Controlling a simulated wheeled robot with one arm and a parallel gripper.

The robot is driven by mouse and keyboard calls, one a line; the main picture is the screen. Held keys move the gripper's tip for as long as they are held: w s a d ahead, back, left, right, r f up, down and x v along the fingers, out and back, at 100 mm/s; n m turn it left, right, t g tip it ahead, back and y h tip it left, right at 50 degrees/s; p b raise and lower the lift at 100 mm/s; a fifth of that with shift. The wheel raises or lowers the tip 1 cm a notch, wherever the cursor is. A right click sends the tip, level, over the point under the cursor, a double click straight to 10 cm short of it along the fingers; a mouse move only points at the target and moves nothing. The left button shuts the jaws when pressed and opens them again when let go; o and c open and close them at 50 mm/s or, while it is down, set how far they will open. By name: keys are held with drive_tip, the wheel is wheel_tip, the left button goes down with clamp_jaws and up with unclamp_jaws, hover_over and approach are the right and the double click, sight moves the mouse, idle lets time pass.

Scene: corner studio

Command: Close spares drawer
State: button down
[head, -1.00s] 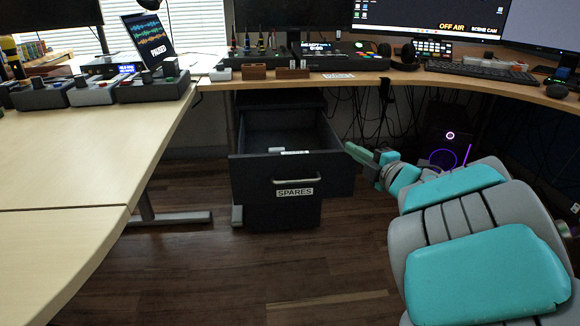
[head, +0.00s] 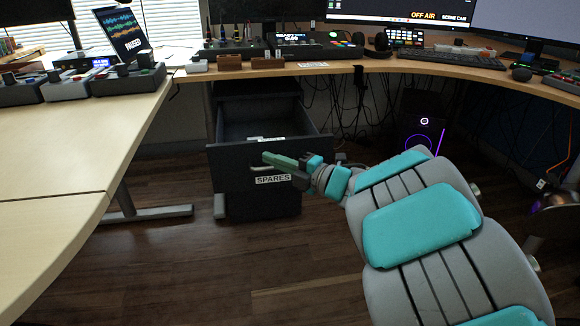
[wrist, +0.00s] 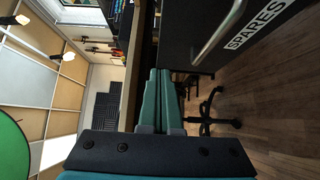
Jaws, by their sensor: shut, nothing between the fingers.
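The dark spares drawer (head: 235,178) stands pulled out under the desk in the head view, with its open top showing. Its label reads SPARES (head: 273,179). The bar handle (head: 262,169) is partly hidden behind my gripper. My gripper (head: 266,158) is shut and empty, in front of the drawer's front panel, close to the handle; I cannot tell whether it touches. In the wrist view the shut fingers (wrist: 158,100) lie beside the drawer front (wrist: 185,35), with the handle (wrist: 220,35) and the label (wrist: 258,25) to their right.
The wooden desk (head: 60,150) runs along the left and the back, carrying control boxes, screens and a keyboard (head: 466,58). A desk leg (head: 150,213) stands left of the drawer. A dark computer case with a purple light (head: 424,125) stands at the right. The floor in front is clear.

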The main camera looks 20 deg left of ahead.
sight(253, 145)
drive_tip(key=w+a, duration=0.3)
drive_tip(key=shift+a, duration=0.25)
drive_tip(key=shift+w+a, duration=0.2)
drive_tip(key=shift+w, duration=0.25)
drive_tip(key=shift+w, duration=0.1)
